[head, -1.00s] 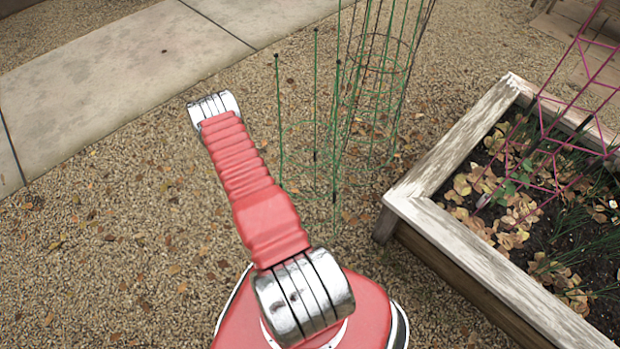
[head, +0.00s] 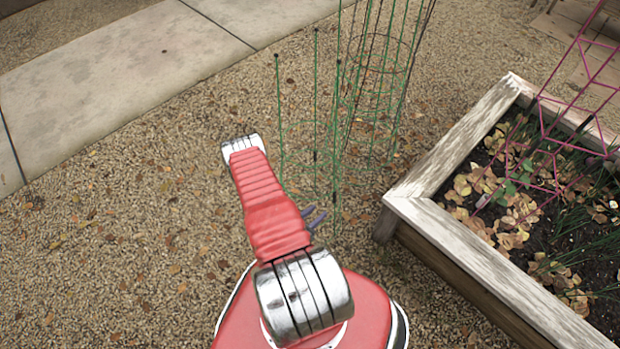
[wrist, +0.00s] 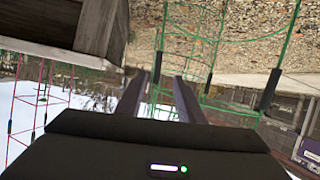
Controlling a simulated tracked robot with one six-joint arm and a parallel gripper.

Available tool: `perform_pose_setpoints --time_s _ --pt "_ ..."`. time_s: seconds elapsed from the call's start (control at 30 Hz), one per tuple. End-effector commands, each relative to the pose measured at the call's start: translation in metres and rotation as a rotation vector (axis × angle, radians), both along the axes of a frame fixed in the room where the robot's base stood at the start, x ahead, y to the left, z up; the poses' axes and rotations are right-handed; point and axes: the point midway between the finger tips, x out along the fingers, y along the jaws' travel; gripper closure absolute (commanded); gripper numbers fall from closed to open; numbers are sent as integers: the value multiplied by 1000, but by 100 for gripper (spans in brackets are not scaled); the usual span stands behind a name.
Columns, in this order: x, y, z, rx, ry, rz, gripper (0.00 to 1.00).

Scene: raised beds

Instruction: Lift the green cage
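The green wire cage (head: 316,125) stands upright on the gravel, left of the raised bed, with thin posts, hoops and dark tips. In the wrist view, which is upside down, the gripper (wrist: 162,95) is open and empty. Green cage wires (wrist: 215,40) fill the upper middle there. One post with a dark end (wrist: 155,85) appears between the fingers; I cannot tell how deep it lies. My arm hides part of the ground.
A taller wire cage (head: 385,75) stands close behind the green one and overlaps it in view. A wooden raised bed (head: 450,235) with plants and a pink trellis (head: 560,140) is at right. Open gravel (head: 120,220) and a concrete path (head: 120,60) lie left.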

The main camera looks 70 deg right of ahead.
Motion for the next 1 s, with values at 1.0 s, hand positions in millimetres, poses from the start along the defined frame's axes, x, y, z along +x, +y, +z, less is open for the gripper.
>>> perform_pose_setpoints --time_s 1.0 --pt "-21 -77 -33 1 -1 0 66"
